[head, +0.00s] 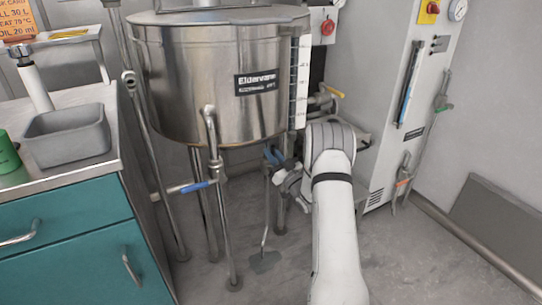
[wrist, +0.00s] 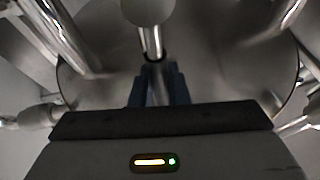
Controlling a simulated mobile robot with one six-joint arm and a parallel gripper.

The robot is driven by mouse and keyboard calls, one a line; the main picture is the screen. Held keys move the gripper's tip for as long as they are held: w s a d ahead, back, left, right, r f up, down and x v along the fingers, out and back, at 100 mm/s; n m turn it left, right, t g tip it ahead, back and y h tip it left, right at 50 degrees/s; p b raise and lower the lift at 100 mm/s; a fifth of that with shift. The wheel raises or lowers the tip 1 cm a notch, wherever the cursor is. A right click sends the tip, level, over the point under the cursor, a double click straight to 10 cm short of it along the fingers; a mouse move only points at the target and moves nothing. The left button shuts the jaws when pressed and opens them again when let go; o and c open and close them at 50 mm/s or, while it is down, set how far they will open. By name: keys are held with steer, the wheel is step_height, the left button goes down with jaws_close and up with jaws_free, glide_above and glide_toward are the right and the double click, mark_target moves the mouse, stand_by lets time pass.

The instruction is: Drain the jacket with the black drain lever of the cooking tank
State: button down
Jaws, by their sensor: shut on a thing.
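The steel cooking tank (head: 190,85) stands on legs in the head view. My gripper (head: 273,156) is under its lower right edge, with blue fingers. In the wrist view, my gripper (wrist: 156,88) points up at the tank's round underside (wrist: 215,70). Its fingers are closed around a narrow bar, the drain lever (wrist: 157,84), just below a steel outlet pipe (wrist: 151,40). The lever is mostly hidden by the fingers, and its black colour is hard to make out. In the head view the lever is hidden behind my gripper.
A blue-handled valve (head: 196,187) sits on the pipework at the tank's left. A thin pipe drops to a floor drain (head: 264,262). Tank legs stand close around my gripper. A teal counter (head: 70,235) is at left and a grey cabinet (head: 375,80) at right.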

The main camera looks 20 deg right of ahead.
steer(key=shift+d+f, duration=0.1)
steer(key=shift+d, duration=0.05)
steer(key=c, duration=1.4)
jaws_free()
steer(key=shift+p+v, duration=1)
steer(key=shift+v, duration=2.95)
